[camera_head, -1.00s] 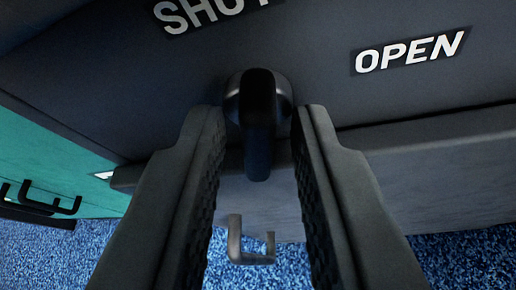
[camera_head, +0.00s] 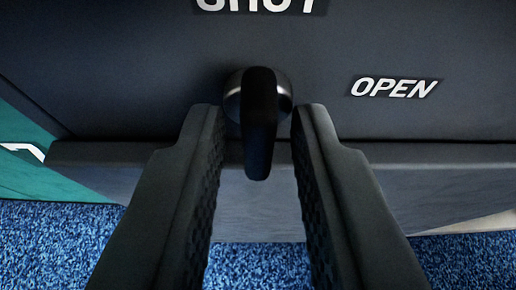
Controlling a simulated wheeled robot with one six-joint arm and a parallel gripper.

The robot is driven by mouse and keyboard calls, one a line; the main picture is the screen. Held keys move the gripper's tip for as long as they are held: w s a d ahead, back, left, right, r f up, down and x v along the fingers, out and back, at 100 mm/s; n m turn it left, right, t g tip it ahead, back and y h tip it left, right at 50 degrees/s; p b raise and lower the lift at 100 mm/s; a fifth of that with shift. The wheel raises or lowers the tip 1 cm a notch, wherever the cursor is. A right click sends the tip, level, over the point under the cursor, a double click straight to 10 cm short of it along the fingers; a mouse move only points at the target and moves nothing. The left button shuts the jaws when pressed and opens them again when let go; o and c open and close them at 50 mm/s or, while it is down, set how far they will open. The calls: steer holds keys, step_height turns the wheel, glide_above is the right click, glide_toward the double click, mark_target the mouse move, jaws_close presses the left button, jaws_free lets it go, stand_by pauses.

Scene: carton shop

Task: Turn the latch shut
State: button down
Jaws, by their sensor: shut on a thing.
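The latch (camera_head: 259,125) is a dark handle on a round metallic boss, set on a dark grey panel (camera_head: 150,85). In the picture its handle points straight down. My gripper (camera_head: 258,125) is around the handle, one ridged finger on each side, shut on it. Thin gaps seem to show beside the handle, and the contact itself is hard to see. The SHUT label (camera_head: 260,5) is directly above the boss, cut by the top edge. The OPEN label (camera_head: 395,88) is to the right, about level with the boss.
A grey ledge (camera_head: 430,153) runs across below the latch, behind my fingers. Blue speckled floor (camera_head: 60,240) lies below it. A green surface (camera_head: 30,175) with a white mark is at the left edge.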

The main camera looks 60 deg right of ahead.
steer(key=c, duration=1.5)
jaws_free()
steer(key=shift+a, duration=0.1)
steer(key=v, duration=1.7)
steer(key=shift+s+a, duration=0.1)
steer(key=shift+a, duration=0.05)
